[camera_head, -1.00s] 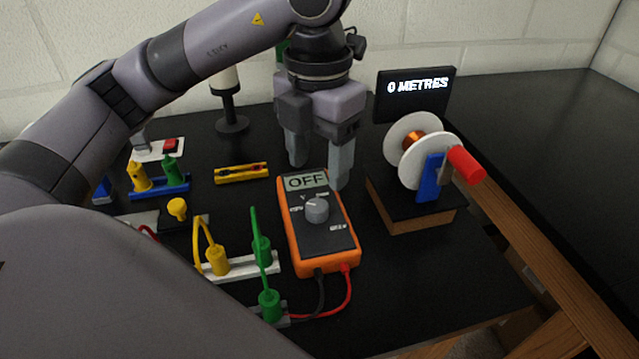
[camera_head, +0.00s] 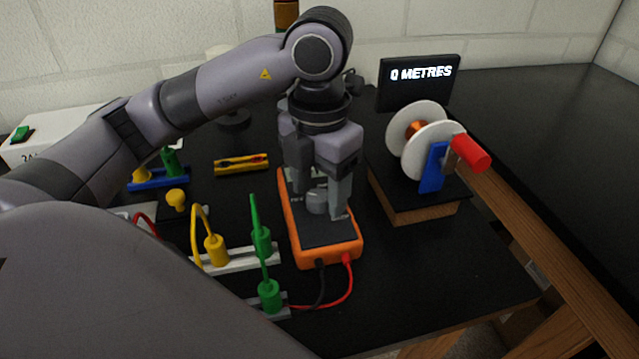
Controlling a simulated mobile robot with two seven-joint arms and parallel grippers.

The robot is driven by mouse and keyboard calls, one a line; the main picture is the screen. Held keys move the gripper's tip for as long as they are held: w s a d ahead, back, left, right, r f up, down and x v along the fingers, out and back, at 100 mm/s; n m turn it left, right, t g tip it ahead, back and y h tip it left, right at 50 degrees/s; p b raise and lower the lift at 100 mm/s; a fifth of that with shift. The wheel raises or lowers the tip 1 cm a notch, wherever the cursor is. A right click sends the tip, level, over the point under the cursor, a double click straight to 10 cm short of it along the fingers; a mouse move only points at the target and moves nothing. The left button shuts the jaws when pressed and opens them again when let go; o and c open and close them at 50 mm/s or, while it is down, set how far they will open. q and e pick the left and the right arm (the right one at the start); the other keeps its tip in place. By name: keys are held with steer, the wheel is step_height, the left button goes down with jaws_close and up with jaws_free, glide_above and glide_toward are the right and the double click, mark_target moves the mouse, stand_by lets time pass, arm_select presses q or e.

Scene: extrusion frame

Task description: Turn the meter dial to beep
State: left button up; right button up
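The orange meter (camera_head: 345,257) lies on the black table, with a dark face and a grey dial (camera_head: 316,204) in its middle. Red and black leads run from its lower end. My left gripper (camera_head: 321,205) points down over the meter, fingers apart, one on each side of the dial. The fingers look open; I cannot tell whether either touches the dial. The gripper hides most of the meter's screen, so its reading and the dial's pointer cannot be made out. My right gripper is not in view.
A black display (camera_head: 417,82) reads "0 METRES" at the back. A wire reel (camera_head: 421,140) on a wooden block stands right of the meter. Yellow and green plugs (camera_head: 215,250) stand left of it, and a yellow holder (camera_head: 241,163) lies behind them. The front right table is clear.

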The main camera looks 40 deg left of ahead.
arm_select(q)
steer(key=c, duration=0.9)
